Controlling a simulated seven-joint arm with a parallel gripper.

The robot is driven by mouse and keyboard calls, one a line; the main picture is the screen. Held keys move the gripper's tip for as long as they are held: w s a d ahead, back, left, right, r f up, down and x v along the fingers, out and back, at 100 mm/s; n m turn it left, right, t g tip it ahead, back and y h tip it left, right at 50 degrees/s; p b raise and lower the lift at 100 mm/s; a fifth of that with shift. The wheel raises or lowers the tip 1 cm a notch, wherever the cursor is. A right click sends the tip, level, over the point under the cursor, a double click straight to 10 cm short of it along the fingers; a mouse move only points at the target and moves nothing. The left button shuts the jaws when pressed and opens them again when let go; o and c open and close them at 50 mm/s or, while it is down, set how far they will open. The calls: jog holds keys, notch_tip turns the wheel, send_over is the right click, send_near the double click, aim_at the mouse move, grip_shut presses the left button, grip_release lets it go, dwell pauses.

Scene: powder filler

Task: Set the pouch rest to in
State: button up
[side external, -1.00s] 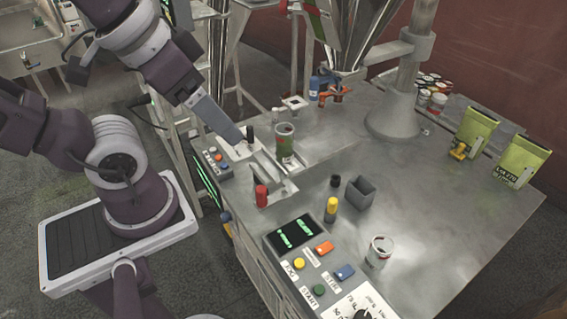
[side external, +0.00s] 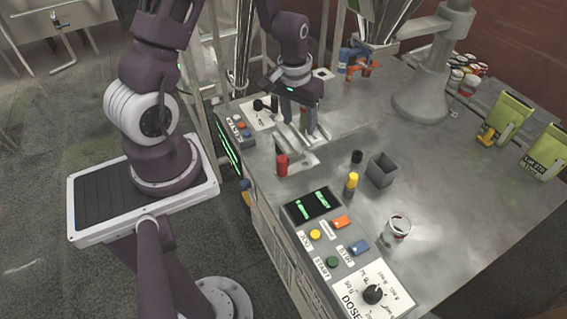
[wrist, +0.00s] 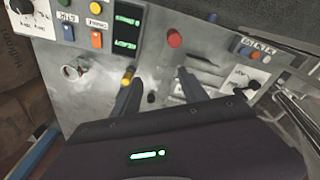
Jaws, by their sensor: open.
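I cannot tell for certain which part is the pouch rest. A pale slotted fixture (side external: 302,160) with an upright red knob (side external: 282,165) stands near the left side of the bench. The fixture (wrist: 205,75) and red knob (wrist: 175,39) also show in the wrist view. My gripper (side external: 297,138) is above the fixture, pointing down, and hides part of it and the green container behind. In the wrist view my gripper (wrist: 160,90) has its two fingers wide apart with nothing held between them. A white plate with a black knob (side external: 258,105) is just left of my gripper.
A yellow-topped knob (side external: 352,181), a black knob (side external: 357,157) and a grey open box (side external: 382,170) stand to the right. The control panel (side external: 312,204) is in front. A cup (side external: 398,228) is at right. The bench's right middle is clear.

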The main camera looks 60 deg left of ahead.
jog(key=n+g, duration=0.1)
jog(key=n, duration=0.1)
send_over(283, 165)
jog(key=a, duration=0.2)
jog(key=f, duration=1.1)
jog(key=shift+w+d, duration=0.15)
jog(key=shift+w, duration=0.25)
notch_tip(283, 165, down, 7)
jog(key=shift+f, duration=0.15)
jog(key=shift+c, duration=0.4)
grip_shut()
